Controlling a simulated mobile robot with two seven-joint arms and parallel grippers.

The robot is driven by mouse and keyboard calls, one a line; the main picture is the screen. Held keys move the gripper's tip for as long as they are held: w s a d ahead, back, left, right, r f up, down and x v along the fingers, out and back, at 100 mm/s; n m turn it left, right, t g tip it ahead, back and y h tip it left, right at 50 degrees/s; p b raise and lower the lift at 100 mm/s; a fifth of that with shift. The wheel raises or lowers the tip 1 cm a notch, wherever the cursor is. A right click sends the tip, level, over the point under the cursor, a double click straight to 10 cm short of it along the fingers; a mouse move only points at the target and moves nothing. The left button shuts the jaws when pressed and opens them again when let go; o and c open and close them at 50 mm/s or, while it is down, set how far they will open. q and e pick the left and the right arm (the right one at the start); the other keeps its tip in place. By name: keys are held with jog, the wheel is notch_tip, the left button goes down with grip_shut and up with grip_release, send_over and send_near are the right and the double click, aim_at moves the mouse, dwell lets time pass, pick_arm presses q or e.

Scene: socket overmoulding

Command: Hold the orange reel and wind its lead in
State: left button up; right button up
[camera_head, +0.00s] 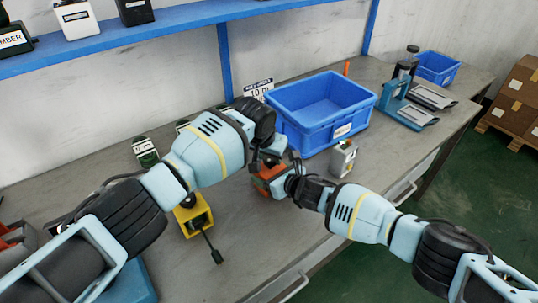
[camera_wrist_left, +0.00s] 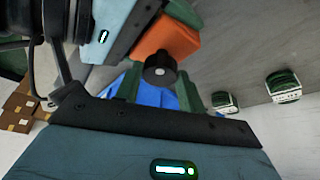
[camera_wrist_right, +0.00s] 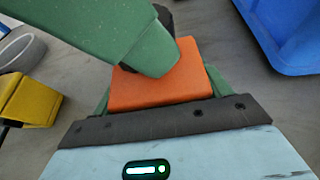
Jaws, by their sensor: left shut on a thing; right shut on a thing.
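The orange reel (camera_head: 263,187) stands on the grey bench near the middle of the head view, partly covered by both grippers. My right gripper (camera_head: 284,180) is shut on its orange body, which also shows between green fingers in the right wrist view (camera_wrist_right: 160,85). My left gripper (camera_head: 268,158) is above the reel, shut on its black knob (camera_wrist_left: 160,68). The orange body shows beyond the knob in the left wrist view (camera_wrist_left: 168,36). In the right wrist view a green finger of my left gripper covers most of the knob. I cannot make out the orange reel's lead.
A yellow reel (camera_head: 186,222) with a black lead and plug (camera_head: 216,256) lies left of the orange one. A blue bin (camera_head: 335,128) stands behind, a grey box (camera_head: 343,160) to the right. Green labelled pieces (camera_head: 145,152) lie at the back left. A blue shelf (camera_head: 150,33) runs above.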

pick_arm(q)
jog(key=m+h, duration=0.1)
jog(key=m, duration=0.2)
jog(key=shift+m+g, duration=0.3)
jog(key=shift+g, duration=0.1)
jog(key=shift+w+a+m+g+h, duration=0.1)
jog(key=shift+m+g+h, duration=0.15)
jog(key=shift+m, duration=0.7)
jog(key=shift+w+a+m+g+h, duration=0.1)
jog(key=shift+m+g+h, duration=0.15)
jog(key=shift+m, duration=1)
jog(key=o, duration=1)
jog(key=shift+r, duration=0.1)
jog(key=v, duration=1.1)
jog(key=shift+a+r, duration=0.3)
jog(key=shift+r, duration=0.05)
